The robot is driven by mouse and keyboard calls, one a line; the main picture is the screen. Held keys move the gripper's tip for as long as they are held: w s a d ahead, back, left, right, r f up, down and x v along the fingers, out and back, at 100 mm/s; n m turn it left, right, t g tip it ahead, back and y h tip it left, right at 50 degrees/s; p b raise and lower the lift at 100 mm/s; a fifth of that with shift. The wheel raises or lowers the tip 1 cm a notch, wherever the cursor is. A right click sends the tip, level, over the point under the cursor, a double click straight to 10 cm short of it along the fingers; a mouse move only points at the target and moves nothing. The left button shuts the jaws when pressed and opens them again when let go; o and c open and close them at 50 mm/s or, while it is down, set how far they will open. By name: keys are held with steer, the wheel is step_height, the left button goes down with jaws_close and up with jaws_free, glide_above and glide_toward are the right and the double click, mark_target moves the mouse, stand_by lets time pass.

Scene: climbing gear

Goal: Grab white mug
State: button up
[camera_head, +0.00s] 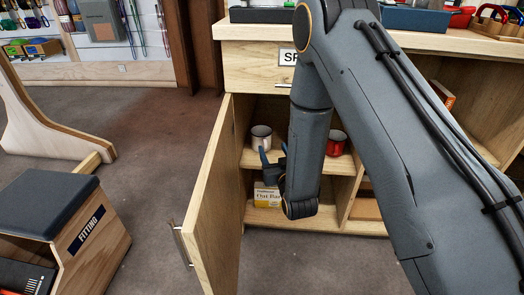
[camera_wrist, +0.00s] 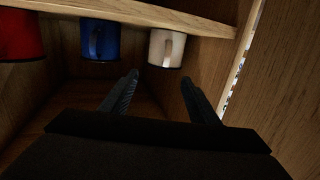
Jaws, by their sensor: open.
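The white mug (camera_head: 261,137) stands on the upper shelf of the open cupboard, at the left. In the wrist view, where the scene appears upside down, the white mug (camera_wrist: 166,48) is at the top, right of centre, its handle facing the camera. My gripper (camera_head: 273,155) is at the cupboard opening, just below and right of the mug in the head view. In the wrist view my gripper (camera_wrist: 159,82) is open and empty, its fingertips apart from the mug. My arm hides part of the shelf in the head view.
A blue mug (camera_wrist: 100,40) stands beside the white one, and a red mug (camera_head: 337,142) is farther along the shelf (camera_head: 285,160). A yellow box (camera_head: 266,196) is on the lower level. The open cupboard door (camera_head: 213,200) stands left of my gripper.

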mark_target(266, 143)
steer(key=shift+w+a+f+t+y+b, duration=0.2)
steer(key=shift+w+a+f+b, duration=0.15)
steer(key=shift+w, duration=0.25)
steer(key=shift+w+a+f+t+y+b, duration=0.15)
steer(key=shift+w+a+t+b, duration=0.1)
steer(key=shift+w+a, duration=0.3)
steer(key=x, duration=0.1)
steer(key=b+x, duration=0.1)
steer(key=x, duration=0.1)
steer(key=b+x, duration=0.1)
steer(key=x, duration=0.1)
steer(key=shift+f, duration=0.4)
jaws_close()
